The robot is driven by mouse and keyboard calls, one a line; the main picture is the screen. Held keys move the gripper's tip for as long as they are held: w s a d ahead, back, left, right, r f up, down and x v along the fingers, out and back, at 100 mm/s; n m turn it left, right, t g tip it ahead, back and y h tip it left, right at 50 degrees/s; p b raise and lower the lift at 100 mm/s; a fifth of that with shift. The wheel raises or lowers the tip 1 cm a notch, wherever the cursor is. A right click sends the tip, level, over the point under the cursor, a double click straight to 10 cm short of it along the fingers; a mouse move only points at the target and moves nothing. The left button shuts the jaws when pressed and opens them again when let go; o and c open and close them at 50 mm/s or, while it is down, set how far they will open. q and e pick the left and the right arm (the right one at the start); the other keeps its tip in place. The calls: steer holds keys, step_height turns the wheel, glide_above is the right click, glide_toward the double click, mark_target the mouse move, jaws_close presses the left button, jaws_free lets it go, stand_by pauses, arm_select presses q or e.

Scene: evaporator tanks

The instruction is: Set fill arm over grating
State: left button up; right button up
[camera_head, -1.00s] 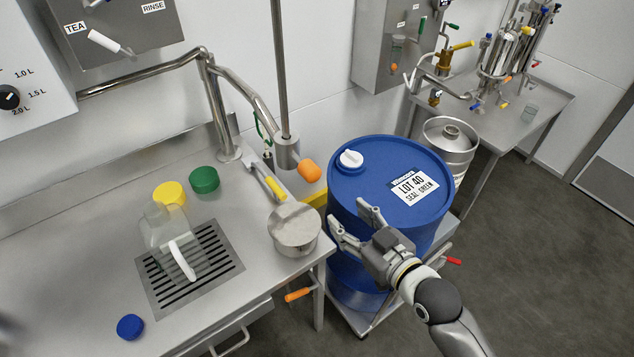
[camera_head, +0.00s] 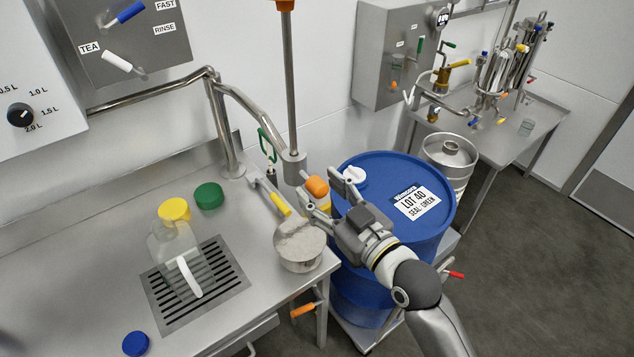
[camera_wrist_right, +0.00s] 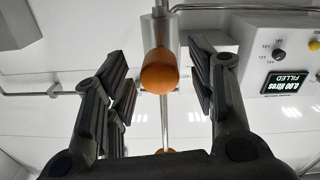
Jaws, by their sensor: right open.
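The fill arm (camera_head: 245,98) is a bent steel pipe that runs from the wall panel over the table. It ends in a steel nozzle block (camera_head: 293,167) with an orange knob (camera_head: 317,187). The grating (camera_head: 232,281) is a dark slotted drain in the table, with a clear jug (camera_head: 170,248) with a white handle on it. My right gripper (camera_head: 319,186) is open at the orange knob. In the right wrist view the orange knob (camera_wrist_right: 159,72) lies between the spread fingers, with gaps on both sides. My left gripper is not in view.
A blue drum (camera_head: 440,215) stands right of the table. A yellow-handled tool (camera_head: 270,195) lies behind the pot.

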steer(key=shift+x, duration=1)
jaws_close()
